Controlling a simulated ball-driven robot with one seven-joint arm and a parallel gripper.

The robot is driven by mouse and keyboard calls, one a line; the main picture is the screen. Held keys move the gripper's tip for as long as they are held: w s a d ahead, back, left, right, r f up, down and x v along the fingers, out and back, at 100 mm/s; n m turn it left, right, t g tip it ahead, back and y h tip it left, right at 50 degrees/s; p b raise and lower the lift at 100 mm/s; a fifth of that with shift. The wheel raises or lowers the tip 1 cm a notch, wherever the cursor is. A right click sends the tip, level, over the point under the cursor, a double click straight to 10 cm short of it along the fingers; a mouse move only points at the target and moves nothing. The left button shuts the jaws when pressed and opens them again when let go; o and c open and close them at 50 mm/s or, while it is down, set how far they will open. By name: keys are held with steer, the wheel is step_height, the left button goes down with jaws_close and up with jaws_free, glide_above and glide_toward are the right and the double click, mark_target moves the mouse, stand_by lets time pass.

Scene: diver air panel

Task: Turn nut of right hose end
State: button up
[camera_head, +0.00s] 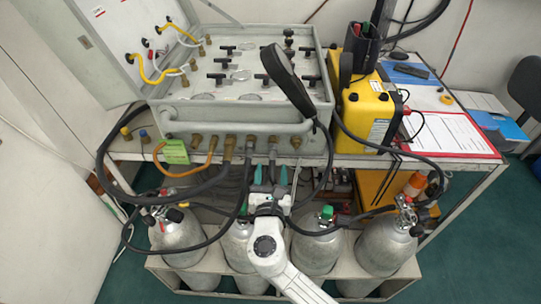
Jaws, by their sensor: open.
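The grey air panel (240,125) stands on the table with a row of fittings along its front. A grey hose end (272,158) meets the front, right of the thicker black hose's brass nut (228,148); it seems to be the rightmost connected one, but I cannot tell for sure. My gripper (271,175) has two teal fingertips, apart, just below and in front of this hose end. The hose end shows between the fingertips; I cannot tell whether they touch it. The nut itself is small and hard to make out.
Several grey cylinders (318,250) stand in a rack below the table edge. Black hoses loop on both sides of my arm. A black handset (288,80) leans over the panel. A yellow case (368,112) and a red-edged clipboard (447,134) lie to the right.

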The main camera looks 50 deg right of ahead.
mark_target(273, 162)
steer(key=x, duration=0.6)
steer(key=shift+d, duration=0.1)
steer(key=shift+s, duration=0.1)
jaws_close()
stand_by(0.3)
